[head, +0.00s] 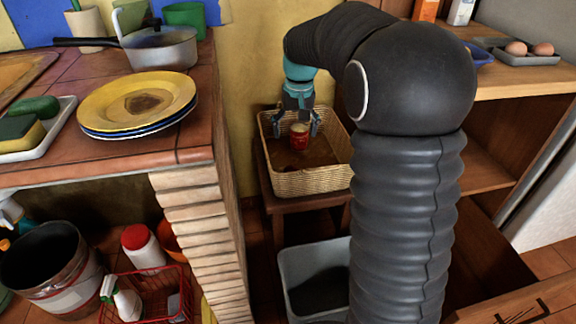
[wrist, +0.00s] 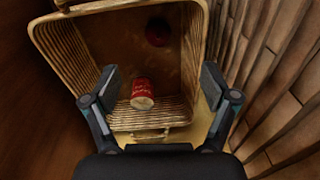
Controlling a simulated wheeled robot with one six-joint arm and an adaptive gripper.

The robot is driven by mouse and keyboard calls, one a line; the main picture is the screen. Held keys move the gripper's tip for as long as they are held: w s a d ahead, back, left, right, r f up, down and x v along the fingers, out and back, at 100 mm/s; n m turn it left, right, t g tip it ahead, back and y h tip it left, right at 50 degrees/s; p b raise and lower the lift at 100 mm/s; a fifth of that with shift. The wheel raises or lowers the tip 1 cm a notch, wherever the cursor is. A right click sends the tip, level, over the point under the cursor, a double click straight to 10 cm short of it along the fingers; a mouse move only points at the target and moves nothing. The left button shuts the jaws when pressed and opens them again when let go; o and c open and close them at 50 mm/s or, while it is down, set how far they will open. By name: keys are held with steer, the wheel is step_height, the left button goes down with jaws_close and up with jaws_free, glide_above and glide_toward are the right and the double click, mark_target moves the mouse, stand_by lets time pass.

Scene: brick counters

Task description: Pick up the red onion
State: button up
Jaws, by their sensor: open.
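A dark red round thing, which looks like the red onion (wrist: 158,32), lies in the wicker basket (wrist: 120,8) near its far end in the wrist view. I cannot make it out in the head view. A red can with a pale end (wrist: 142,94) is also in the basket, nearer my gripper; it shows in the head view too (head: 299,136). My gripper (head: 297,126) is open and empty, pointing down over the basket. In the wrist view, its fingers (wrist: 160,84) are spread on either side of the can, with the onion beyond them.
The basket stands on a low wooden stand between a brick counter (head: 190,190) on the left and wooden shelves (head: 485,175) on the right. Stacked plates (head: 137,103) and a pot (head: 160,48) are on the counter. A grey bin (head: 315,280) is below the basket.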

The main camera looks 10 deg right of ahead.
mark_target(292, 166)
steer(key=shift+g, duration=0.3)
steer(key=w+f, duration=0.1)
steer(key=f, duration=0.3)
steer(key=w+f, duration=0.1)
steer(key=f, duration=0.3)
steer(key=w+f, duration=0.2)
steer(key=f, duration=0.2)
steer(key=shift+a, duration=0.15)
steer(key=shift+s+f, duration=0.15)
steer(key=shift+f, duration=1.2)
steer(key=shift+s+f, duration=0.15)
steer(key=shift+f, duration=1.2)
steer(key=c, duration=1.3)
